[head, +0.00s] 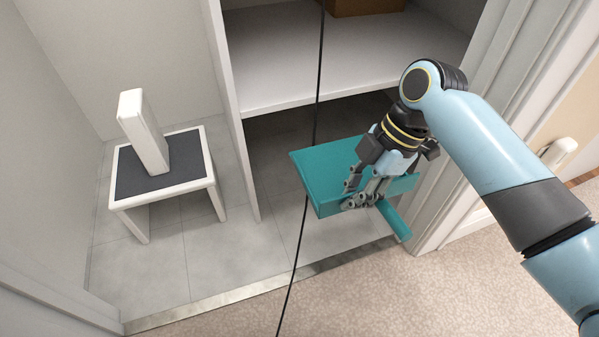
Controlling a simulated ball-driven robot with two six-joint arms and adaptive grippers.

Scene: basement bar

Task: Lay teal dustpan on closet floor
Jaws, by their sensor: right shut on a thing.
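The teal dustpan (327,165) is in the middle of the head view, held above the tiled closet floor (225,258), below the shelf and near the closet's threshold. My right gripper (362,200) is shut on the dustpan and covers part of it. The dustpan's handle (394,218) points toward the lower right. I cannot tell how far the dustpan is above the floor. My left gripper is not in view.
A white shelf (290,75) with a brown box (366,5) is above. A white stool (188,190) with a dark seat stands at left, bearing a white block (144,131). A thin black cord (290,285) hangs across the view. Tiles between stool and dustpan are clear.

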